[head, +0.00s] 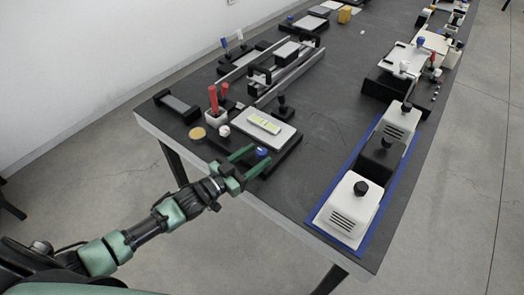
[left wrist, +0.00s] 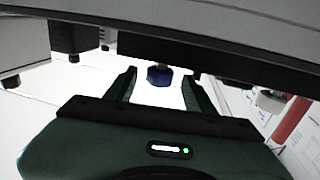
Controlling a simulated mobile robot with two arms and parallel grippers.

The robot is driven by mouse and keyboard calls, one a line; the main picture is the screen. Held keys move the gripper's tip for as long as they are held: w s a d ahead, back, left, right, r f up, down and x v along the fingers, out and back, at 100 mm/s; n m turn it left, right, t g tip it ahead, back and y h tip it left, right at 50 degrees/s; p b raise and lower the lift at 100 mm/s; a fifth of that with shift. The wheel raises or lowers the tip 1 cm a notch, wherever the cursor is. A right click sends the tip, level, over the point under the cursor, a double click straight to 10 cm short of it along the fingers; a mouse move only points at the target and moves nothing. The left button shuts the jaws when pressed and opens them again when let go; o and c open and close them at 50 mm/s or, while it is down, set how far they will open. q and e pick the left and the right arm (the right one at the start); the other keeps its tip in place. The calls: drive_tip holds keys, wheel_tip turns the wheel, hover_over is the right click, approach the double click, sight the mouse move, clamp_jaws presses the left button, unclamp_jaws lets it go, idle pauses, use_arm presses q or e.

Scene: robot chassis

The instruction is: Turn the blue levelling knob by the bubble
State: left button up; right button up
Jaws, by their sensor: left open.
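The blue levelling knob (head: 262,153) sits at the near end of a black base that carries a white plate (head: 270,134) with a yellow-green bubble level (head: 264,123). My left gripper (head: 254,160) is open, with its green fingers reaching to either side of the knob. In the left wrist view the blue knob (left wrist: 159,76) shows between the open fingertips (left wrist: 158,74), with a gap on each side. Whether the fingertips reach fully past the knob is hard to tell. My right gripper is not in view.
A white cup with red-handled tools (head: 215,117), a small white knob (head: 224,131) and a yellow disc (head: 197,133) stand left of the base. A black upright peg (head: 283,104) is behind it. White housings on a blue mat (head: 325,229) stand right, with bare table between.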

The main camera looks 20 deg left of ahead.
use_arm(q)
drive_tip(key=shift+x, duration=0.75)
drive_tip(key=shift+w+d, duration=0.25)
drive_tip(key=shift+w, duration=0.05)
drive_tip(key=shift+w+d+f, duration=0.1)
drive_tip(key=shift+w, duration=0.1)
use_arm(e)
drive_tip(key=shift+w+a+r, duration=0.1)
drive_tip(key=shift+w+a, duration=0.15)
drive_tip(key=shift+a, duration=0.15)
